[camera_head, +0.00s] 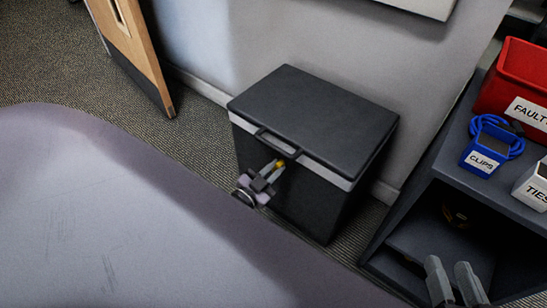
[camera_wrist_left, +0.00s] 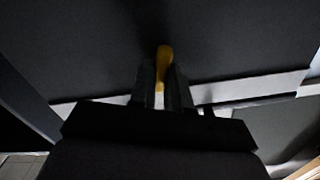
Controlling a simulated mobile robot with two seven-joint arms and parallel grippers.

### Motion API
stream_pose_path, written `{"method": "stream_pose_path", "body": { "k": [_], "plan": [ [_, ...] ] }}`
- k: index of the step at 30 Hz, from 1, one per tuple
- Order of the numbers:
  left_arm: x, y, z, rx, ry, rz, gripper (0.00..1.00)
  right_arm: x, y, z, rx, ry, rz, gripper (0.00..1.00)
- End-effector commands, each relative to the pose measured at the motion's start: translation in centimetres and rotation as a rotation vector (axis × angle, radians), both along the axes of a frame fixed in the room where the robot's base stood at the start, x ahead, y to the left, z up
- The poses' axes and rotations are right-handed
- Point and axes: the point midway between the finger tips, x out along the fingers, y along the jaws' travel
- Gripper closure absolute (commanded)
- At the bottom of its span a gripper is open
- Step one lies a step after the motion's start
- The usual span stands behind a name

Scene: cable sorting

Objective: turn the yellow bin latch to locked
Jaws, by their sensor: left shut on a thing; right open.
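The yellow latch (camera_head: 280,163) is on the front of a dark bin (camera_head: 300,190) with a closed black lid (camera_head: 315,112). My left gripper (camera_head: 268,173) is at the bin's front, shut on the latch, and its fingers hide part of it. In the left wrist view the yellow latch (camera_wrist_left: 164,62) stands out between the two fingers (camera_wrist_left: 164,85). Whether it is at locked cannot be told. My right gripper (camera_head: 455,284) is open and empty at the lower right, in front of the shelf.
A grey shelf (camera_head: 400,215) at the right carries a red FAULTY bin (camera_head: 515,85), a blue CLIPS box (camera_head: 481,158) with blue cable, and a white TIES box (camera_head: 532,185). A wooden door (camera_head: 140,45) stands at the upper left.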

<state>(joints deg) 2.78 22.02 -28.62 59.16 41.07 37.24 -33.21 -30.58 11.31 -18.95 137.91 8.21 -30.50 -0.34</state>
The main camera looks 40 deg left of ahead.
Motion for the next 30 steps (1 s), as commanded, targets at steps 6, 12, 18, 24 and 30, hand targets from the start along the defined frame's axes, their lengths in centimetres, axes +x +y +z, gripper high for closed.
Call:
{"method": "stream_pose_path", "body": {
  "k": [6,12,18,24,30],
  "plan": [
    [-0.1,-0.2,0.0,0.206,-0.014,0.001,1.00,0.3,0.5,0.1,0.028,0.042,0.011,0.57],
    [-0.1,-0.2,-0.1,0.396,-0.028,0.001,1.00,0.3,0.9,-0.1,0.050,0.071,0.016,0.57],
    [-0.1,-0.3,-0.2,0.584,-0.045,0.000,1.00,0.5,1.1,0.0,0.066,0.085,0.018,0.57],
    [-0.1,-0.4,-0.3,0.764,-0.060,0.000,1.00,0.6,1.2,0.2,0.071,0.083,0.020,0.57],
    [-0.1,-0.4,-0.4,0.911,-0.071,-0.001,1.00,0.6,1.2,0.1,0.070,0.085,0.019,0.57]
  ]
}}
